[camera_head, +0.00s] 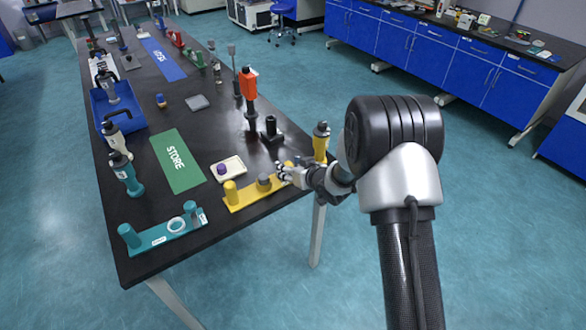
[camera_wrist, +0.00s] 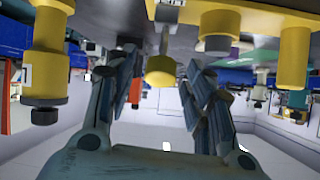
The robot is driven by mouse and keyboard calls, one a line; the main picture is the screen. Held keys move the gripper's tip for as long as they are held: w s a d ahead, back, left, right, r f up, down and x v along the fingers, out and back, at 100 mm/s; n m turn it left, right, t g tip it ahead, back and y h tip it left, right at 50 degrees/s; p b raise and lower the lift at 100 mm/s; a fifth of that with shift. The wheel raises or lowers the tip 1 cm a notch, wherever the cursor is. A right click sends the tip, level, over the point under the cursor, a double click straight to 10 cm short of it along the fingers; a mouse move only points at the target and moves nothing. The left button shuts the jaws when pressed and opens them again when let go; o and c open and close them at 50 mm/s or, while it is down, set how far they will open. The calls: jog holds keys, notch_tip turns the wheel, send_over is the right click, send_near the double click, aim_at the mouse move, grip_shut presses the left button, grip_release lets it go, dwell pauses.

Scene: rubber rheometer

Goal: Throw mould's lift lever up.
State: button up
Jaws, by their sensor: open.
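My gripper (camera_head: 284,176) is at the near right edge of the black bench, above the right end of a yellow fixture (camera_head: 245,197). The fixture has a yellow post at its left end and a grey round piece (camera_head: 264,183) close to my gripper. In the wrist view the fingers (camera_wrist: 165,85) are spread and nothing shows between them in grip; a yellow knob-like part (camera_wrist: 160,72) appears beyond them. The yellow fixture shows along the top (camera_wrist: 262,8), upside down.
A yellow and black upright tool (camera_head: 321,142) stands just behind my gripper. A white tray with a purple piece (camera_head: 228,170), a green STORE mat (camera_head: 174,162), a teal fixture (camera_head: 165,232) and a red-topped stand (camera_head: 249,90) are nearby. Free floor lies right of the bench.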

jog(key=v, duration=1.2)
jog(key=s+d+r+m+g+h, duration=0.1)
jog(key=s+d+r+m+h, duration=0.2)
jog(key=s+d+r+h, duration=0.6)
jog(key=s+r+m+g+y, duration=0.1)
jog(key=s+r+g, duration=0.1)
jog(key=s, duration=1.1)
jog(key=s+r+g+y, duration=0.2)
jog(key=s+r, duration=0.3)
jog(key=s, duration=0.8)
jog(key=shift+r+m+g, duration=0.25)
jog(key=shift+m+g, duration=0.15)
